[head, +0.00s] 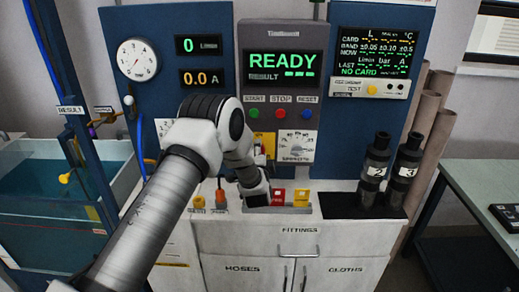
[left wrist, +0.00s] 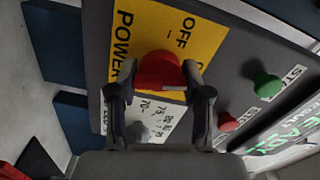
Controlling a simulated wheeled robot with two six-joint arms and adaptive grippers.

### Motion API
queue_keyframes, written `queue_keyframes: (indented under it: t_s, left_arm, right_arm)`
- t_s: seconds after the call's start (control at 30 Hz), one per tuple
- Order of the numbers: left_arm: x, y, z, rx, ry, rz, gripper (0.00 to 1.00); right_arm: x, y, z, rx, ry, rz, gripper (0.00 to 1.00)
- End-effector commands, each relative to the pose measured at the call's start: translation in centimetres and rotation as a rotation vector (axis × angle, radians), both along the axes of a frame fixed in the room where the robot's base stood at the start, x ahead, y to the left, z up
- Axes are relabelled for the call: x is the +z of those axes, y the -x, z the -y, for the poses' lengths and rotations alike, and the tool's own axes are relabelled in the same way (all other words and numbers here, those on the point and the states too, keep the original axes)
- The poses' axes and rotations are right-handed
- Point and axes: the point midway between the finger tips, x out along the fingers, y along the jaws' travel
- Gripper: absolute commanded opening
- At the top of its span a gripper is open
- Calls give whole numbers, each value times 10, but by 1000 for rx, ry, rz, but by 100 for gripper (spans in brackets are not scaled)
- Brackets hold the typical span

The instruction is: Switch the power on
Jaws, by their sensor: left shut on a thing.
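The red power knob (left wrist: 158,72) sits on a yellow plate (left wrist: 143,32) marked POWER and OFF in the left wrist view. My left gripper (left wrist: 157,80) is shut on the knob, with one finger on each side. Another label at the right of the plate is partly covered by a finger. I cannot tell which mark the knob points to. My right gripper is not in view.
The panel has a green START button (head: 254,112), a red STOP button (head: 281,113) and a blue RESET button (head: 307,114), close to my left gripper. The screen (head: 283,62) reads READY. Two dark tubes (head: 374,165) stand at right. A water tank (head: 40,200) is at left.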

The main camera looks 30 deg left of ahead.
Motion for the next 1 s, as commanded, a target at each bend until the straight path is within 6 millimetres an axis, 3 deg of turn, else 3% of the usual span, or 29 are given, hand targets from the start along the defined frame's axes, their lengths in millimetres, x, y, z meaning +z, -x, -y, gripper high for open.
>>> queue_keyframes:
  t_s: [0.4, 0.97, 1.0]
  left_arm:
    - [0, -1, 1, -2, -197, -119, 14]
    - [-1, -1, 1, -2, -231, -140, 14]
    - [-1, 0, 1, -2, -231, -140, 52]
  right_arm:
    - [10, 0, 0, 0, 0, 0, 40]
    - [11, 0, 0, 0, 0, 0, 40]
    - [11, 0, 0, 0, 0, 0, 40]
